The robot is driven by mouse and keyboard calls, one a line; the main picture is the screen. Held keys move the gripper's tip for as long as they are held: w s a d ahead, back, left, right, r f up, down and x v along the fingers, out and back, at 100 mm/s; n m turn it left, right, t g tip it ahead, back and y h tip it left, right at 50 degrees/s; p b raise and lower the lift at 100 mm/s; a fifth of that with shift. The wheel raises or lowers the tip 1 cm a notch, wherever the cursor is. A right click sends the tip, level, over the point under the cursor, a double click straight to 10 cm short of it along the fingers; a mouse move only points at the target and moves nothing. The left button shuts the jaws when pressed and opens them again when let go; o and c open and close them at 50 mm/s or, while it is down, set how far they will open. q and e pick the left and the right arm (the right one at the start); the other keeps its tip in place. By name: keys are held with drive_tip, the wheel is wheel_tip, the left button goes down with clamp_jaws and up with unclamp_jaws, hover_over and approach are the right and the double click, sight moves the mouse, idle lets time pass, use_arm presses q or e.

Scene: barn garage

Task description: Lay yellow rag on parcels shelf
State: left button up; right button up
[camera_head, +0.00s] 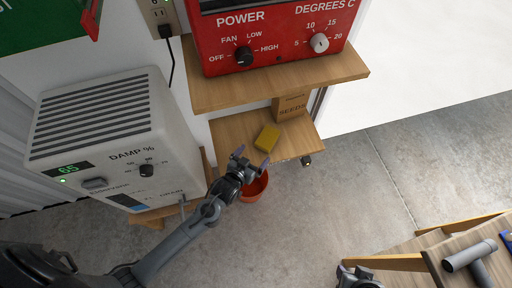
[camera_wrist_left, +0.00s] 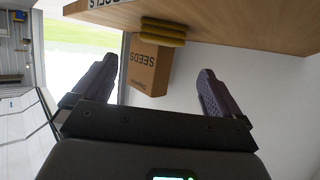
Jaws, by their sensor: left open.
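The yellow rag (camera_head: 267,138) lies as a small folded pad on the lower wooden shelf (camera_head: 230,128). In the left wrist view, which is upside down, the rag (camera_wrist_left: 163,32) shows as stacked yellow layers on the shelf board (camera_wrist_left: 230,22). A partly cut-off white label (camera_wrist_left: 108,3) is at that board's edge, its full text unreadable. My left gripper (camera_head: 251,160) is open and empty, just in front of the rag and apart from it. Its spread fingers also show in the left wrist view (camera_wrist_left: 153,88). My right gripper (camera_head: 358,278) is only partly in view at the bottom edge.
A brown seeds box (camera_head: 291,107) stands behind the rag on the same shelf. A red heater (camera_head: 265,35) sits on the board above. A white dehumidifier (camera_head: 105,135) stands left. An orange-red pot (camera_head: 254,188) is below the shelf. A wooden table (camera_head: 460,262) is at lower right.

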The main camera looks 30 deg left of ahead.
use_arm(q)
drive_tip(key=shift+s+r+g, duration=0.3)
drive_tip(key=shift+s, duration=0.5)
drive_tip(key=s+a+r+g, duration=0.1)
drive_tip(key=s+r+g, duration=0.3)
drive_tip(key=s, duration=0.6)
drive_tip(key=s+a+r+m+g, duration=0.1)
drive_tip(key=s+r+g, duration=0.3)
drive_tip(key=s, duration=0.7)
drive_tip(key=shift+a+r+m+g, duration=0.3)
drive_tip(key=shift+g, duration=0.4)
wheel_tip(320, 180, up, 51)
drive_tip(key=p, duration=5.1)
drive_tip(key=shift+r+p, duration=0.2)
drive_tip(key=shift+p, duration=0.1)
drive_tip(key=shift+f, duration=0.1)
